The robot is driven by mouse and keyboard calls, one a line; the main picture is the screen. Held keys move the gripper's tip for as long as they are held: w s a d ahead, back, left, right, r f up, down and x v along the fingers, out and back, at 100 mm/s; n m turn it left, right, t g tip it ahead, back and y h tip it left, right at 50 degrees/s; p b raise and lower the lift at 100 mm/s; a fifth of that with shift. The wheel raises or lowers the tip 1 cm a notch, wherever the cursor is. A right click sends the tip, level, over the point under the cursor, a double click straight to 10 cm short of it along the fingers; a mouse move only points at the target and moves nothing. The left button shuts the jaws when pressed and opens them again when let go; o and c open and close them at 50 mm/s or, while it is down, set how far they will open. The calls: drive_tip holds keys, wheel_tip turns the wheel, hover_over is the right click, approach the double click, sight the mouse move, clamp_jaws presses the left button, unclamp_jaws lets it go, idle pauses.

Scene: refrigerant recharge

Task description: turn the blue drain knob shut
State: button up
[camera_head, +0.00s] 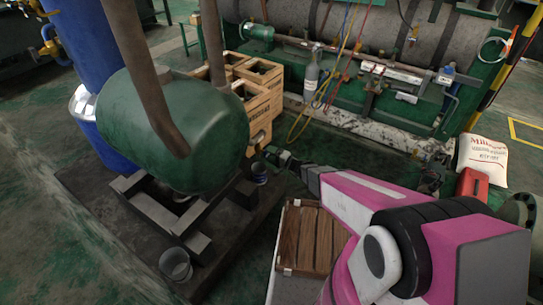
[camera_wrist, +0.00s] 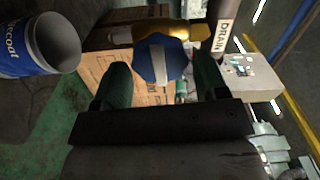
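The blue drain knob (camera_wrist: 153,62) is many-sided, with a pale bar across its face that runs nearly upright in the wrist view. It sits on a brass valve body (camera_wrist: 160,32) that runs sideways behind it. A tag reading "DRAIN" (camera_wrist: 225,35) is on a dark pipe to its right. My gripper (camera_wrist: 161,72) is open, with one dark green finger on each side of the knob and a visible gap on both sides. In the head view my gripper (camera_head: 271,153) is beside the green tank (camera_head: 180,130); the knob is too small to make out there.
A blue and white bucket (camera_wrist: 40,45) is left of the fingers in the wrist view. Wooden crates (camera_head: 258,103) stand behind my gripper in the head view. A slatted wooden crate (camera_head: 310,238) lies below my arm.

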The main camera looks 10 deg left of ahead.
drive_tip(key=shift+o, duration=0.6)
drive_tip(key=v, duration=0.7)
